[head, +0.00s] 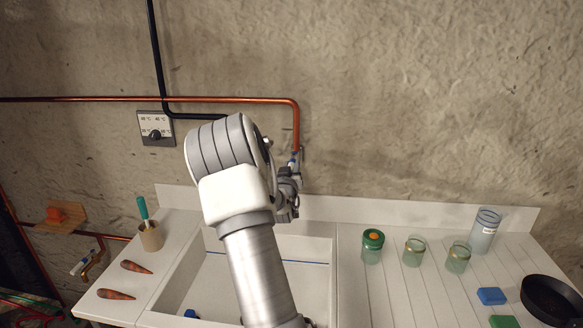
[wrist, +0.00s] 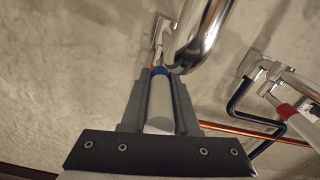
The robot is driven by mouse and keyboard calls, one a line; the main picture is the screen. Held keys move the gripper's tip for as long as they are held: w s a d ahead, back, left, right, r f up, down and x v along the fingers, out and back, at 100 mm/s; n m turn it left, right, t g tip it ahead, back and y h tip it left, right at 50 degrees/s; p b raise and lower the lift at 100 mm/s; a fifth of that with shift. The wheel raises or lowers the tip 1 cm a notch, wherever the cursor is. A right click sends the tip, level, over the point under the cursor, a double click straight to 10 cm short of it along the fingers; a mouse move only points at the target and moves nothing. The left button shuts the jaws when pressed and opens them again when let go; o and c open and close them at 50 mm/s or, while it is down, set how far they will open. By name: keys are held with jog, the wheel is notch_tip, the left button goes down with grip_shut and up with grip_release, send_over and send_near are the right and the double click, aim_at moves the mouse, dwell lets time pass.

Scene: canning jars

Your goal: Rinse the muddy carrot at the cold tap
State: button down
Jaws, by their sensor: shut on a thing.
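My gripper (wrist: 160,92) is shut on a pale tap lever with a blue collar (wrist: 158,100), under a chrome spout (wrist: 198,35) in the wrist view. In the head view, my gripper (head: 290,200) is at the wall behind the white sink (head: 215,285), largely hidden by my arm. Two brownish-orange carrots lie apart on the left counter, a farther carrot (head: 137,267) and a nearer carrot (head: 116,294). I cannot tell which carries mud. No water flow is visible; my arm covers part of the sink.
A red-collared lever (wrist: 285,109) is at right in the wrist view. A cup (head: 151,237) with a green-handled tool stands left of the sink. A lidded jar (head: 372,247), open jars (head: 414,252), sponges (head: 491,296) and a black pan (head: 550,300) occupy the right drainboard.

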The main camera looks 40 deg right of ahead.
jog(key=shift+d+f+b, duration=0.1)
jog(key=shift+b, duration=0.2)
jog(key=shift+s+d+f+n+t+y+b, duration=0.15)
jog(key=shift+s+n+t+y+b, duration=0.15)
jog(key=shift+b, duration=0.85)
jog(key=b, duration=0.1)
jog(key=n+t+y+b, duration=0.1)
jog(key=b, duration=0.1)
jog(key=shift+s+d+r+n+t+y, duration=0.25)
jog(key=shift+s+d+n+t+y, duration=0.05)
jog(key=shift+d+t+y, duration=0.1)
jog(key=c, duration=0.7)
grip_release()
jog(key=shift+a, duration=0.1)
jog(key=b+v, duration=0.2)
jog(key=v, duration=1.5)
jog(key=shift+s+a+b, duration=0.1)
jog(key=shift+s+b, duration=0.1)
jog(key=shift+b, duration=0.15)
